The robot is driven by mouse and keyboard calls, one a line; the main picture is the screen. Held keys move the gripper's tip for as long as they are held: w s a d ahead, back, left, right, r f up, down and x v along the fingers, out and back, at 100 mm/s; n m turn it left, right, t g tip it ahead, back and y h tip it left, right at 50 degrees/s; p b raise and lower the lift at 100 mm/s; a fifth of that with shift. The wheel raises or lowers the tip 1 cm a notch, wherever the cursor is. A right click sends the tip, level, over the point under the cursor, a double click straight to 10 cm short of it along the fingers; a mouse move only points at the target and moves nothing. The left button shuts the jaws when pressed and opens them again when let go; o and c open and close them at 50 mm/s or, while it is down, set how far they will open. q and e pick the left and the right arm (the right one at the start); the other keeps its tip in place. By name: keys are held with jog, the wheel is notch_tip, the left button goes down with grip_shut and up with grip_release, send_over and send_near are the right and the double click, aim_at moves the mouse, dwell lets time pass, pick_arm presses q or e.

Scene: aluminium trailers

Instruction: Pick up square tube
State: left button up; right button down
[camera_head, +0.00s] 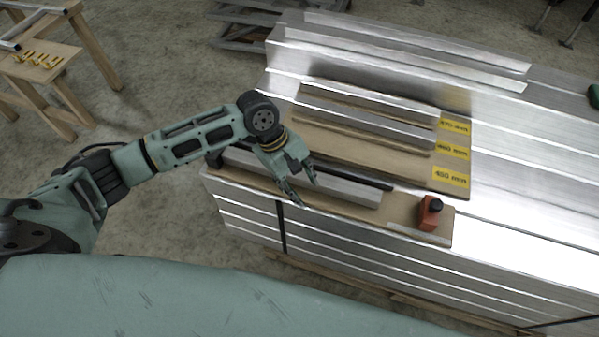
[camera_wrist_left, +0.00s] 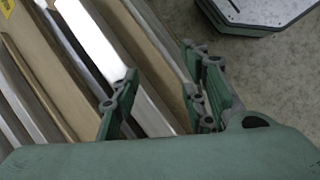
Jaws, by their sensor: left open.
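A silver square tube (camera_head: 348,190) lies on a wooden board at the front edge of the aluminium stack, beside a black strip (camera_head: 370,181). My left gripper (camera_head: 304,193) is open and empty, pointing down over the tube's middle and partly covering it in the head view. In the left wrist view the open fingers (camera_wrist_left: 160,65) stand either side of a bright tube length (camera_wrist_left: 97,42). I cannot tell whether they touch it. More silver tubes (camera_head: 385,126) lie on the labelled board behind. My right gripper is not in view.
Yellow labels (camera_head: 451,176) mark the rear board's right end. An orange-red block with a black knob (camera_head: 430,212) stands on the front board, right of the tube. A wooden table (camera_head: 40,66) stands at the far left. Bare aluminium (camera_head: 530,180) lies to the right.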

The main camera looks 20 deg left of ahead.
aim_at(299, 176)
pick_arm(q)
jog(key=w+a+r+n, duration=0.1)
jog(key=w+a+n, duration=0.1)
jog(key=w+a+r+n, duration=0.1)
jog(key=w+a+n, duration=0.1)
jog(key=w+a+r+n, duration=0.1)
jog(key=a+n, duration=0.1)
jog(key=a, duration=0.1)
jog(key=shift+w+r, duration=0.3)
jog(key=shift+w, duration=0.1)
jog(key=x, duration=0.3)
jog(key=d+x, duration=0.1)
jog(key=x, duration=0.3)
jog(key=shift+w+d+f, duration=0.1)
jog(key=shift+c, duration=0.2)
grip_shut()
